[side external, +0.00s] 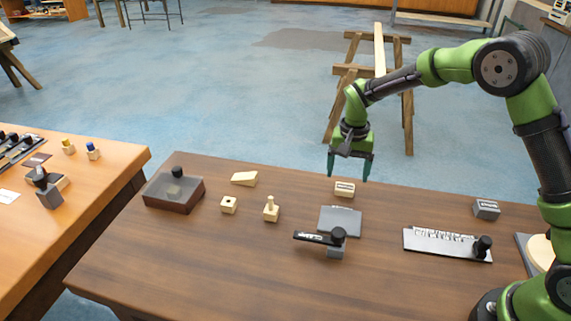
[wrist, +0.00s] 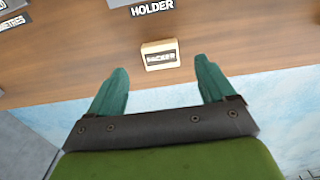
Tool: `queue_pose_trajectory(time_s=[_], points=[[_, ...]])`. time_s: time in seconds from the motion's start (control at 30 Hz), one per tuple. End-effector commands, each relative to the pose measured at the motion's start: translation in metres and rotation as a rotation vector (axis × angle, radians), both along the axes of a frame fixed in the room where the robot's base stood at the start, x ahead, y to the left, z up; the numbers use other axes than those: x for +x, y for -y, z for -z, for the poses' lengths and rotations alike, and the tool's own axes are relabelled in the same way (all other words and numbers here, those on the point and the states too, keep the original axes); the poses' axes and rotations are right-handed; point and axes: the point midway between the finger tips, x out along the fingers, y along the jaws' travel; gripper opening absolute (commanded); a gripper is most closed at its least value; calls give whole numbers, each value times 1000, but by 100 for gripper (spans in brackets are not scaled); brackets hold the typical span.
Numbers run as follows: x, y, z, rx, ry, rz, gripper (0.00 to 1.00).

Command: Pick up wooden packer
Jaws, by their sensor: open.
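The wooden packer is a small pale block (side external: 344,188) with a dark label, lying on the brown table near its far edge. In the wrist view the block (wrist: 160,55) reads "PACKER" and shows between and just beyond my fingertips. My gripper (side external: 349,179) is open and empty, above the table close to the block and not visibly touching it. Its two teal fingers (wrist: 161,72) are spread wide on either side of the block's line.
A grey plate (side external: 340,220) and a black-handled tool (side external: 335,241) lie nearer the camera. A pale wedge (side external: 244,178), a square block (side external: 229,205) and a pegged block (side external: 271,210) are to the left. A grey labelled block (side external: 486,209) is at right.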

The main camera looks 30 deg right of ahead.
Motion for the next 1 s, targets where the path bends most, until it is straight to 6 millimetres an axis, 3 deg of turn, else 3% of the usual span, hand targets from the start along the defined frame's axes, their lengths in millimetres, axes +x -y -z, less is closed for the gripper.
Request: queue_pose_trajectory(time_s=[0.3,0.63,1.0], points=[[3,2,44,0,-3,1,83],[3,2,50,1,-1,1,81],[3,2,49,1,-1,1,25]])
